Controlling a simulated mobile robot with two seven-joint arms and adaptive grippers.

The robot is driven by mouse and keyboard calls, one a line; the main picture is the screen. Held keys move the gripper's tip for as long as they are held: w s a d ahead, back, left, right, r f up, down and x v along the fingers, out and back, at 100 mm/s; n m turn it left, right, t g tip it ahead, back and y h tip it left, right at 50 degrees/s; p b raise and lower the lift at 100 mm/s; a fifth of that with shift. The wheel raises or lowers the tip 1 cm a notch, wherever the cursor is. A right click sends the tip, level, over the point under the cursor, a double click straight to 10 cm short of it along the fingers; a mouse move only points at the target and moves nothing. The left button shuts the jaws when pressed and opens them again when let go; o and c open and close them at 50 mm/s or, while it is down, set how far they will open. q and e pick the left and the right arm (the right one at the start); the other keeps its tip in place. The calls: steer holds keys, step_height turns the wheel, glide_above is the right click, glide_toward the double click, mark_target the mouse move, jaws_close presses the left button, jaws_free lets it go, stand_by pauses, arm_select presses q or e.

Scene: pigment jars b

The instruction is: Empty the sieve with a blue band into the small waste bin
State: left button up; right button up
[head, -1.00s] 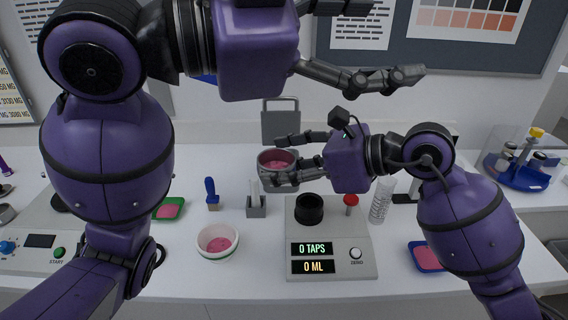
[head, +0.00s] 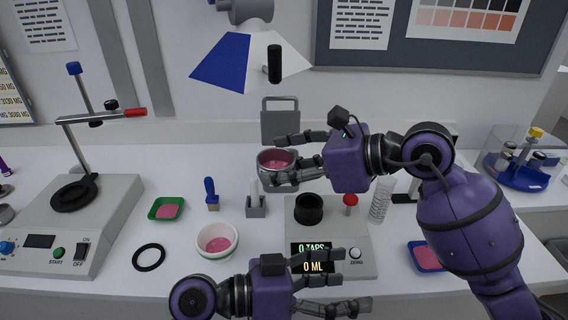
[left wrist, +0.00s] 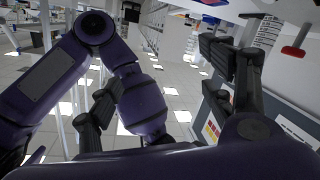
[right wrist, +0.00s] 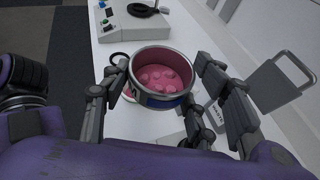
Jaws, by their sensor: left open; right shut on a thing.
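The sieve (head: 277,154) is a round metal pan with pink lumps inside. Its blue band shows in the right wrist view (right wrist: 160,102). My right gripper (head: 283,160) is shut on the sieve and holds it roughly level above the bench. My left gripper (head: 345,285) is open and empty, low in the head view, in front of the tap-counter device. In the left wrist view its fingers (left wrist: 160,75) are spread with nothing between them.
A white bowl with a green band (head: 205,252) holds pink powder. The tap-counter device (head: 345,240) with a black cup (head: 309,209) stands below the sieve. A brush (head: 211,193), black ring (head: 149,257) and green tray (head: 156,215) are left; a blue tray (head: 418,262) is right.

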arm_select(q)
steer(key=s+a+f+n+y, duration=0.25)
steer(key=a+f, duration=0.25)
steer(key=f, duration=0.5)
steer(key=s+a+f+n+y, duration=0.1)
steer(key=a+f+n+y, duration=0.3)
steer(key=f, duration=0.5)
steer(key=s+a+f+n+y, duration=0.2)
steer(key=a+f+n, duration=0.3)
steer(key=f, duration=0.5)
steer(key=s+a+f+t+y, duration=0.3)
steer(key=a, duration=0.5)
steer(key=s+a+f+t+y, duration=0.3)
steer(key=a+f+y, duration=0.1)
steer(key=a, duration=0.3)
steer(key=shift+s+a, duration=0.35)
steer(key=shift+a, duration=0.05)
steer(key=shift+m+y, duration=0.25)
